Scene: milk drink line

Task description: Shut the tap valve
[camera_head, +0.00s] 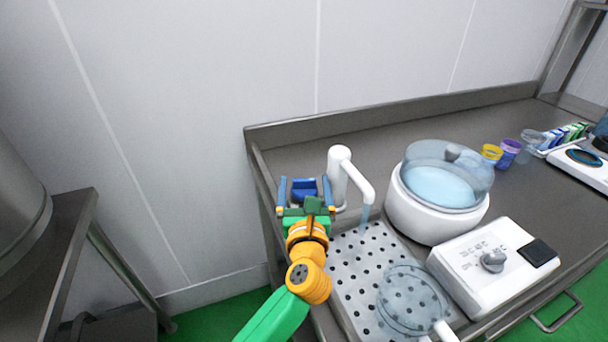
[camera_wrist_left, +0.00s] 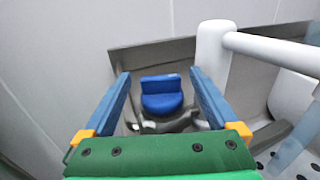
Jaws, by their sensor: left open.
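The white tap (camera_head: 338,180) stands at the left end of the steel counter, with a pale blue stream (camera_head: 365,214) below its spout. The blue valve handle (camera_head: 303,186) is just left of the tap post. In the left wrist view the handle (camera_wrist_left: 162,101) is a round blue knob with an upright fin across it. My left gripper (camera_head: 305,182) is open, its two blue fingers on either side of the handle. In the left wrist view gaps show between the fingers (camera_wrist_left: 159,76) and the handle. My right gripper is not in view.
A perforated drain tray (camera_head: 350,262) lies below the spout, with a clear jug (camera_head: 412,298) on it. A white round vessel with a clear lid (camera_head: 436,208) and a white control box (camera_head: 492,262) stand to the right. A raised steel edge (camera_head: 390,113) runs behind.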

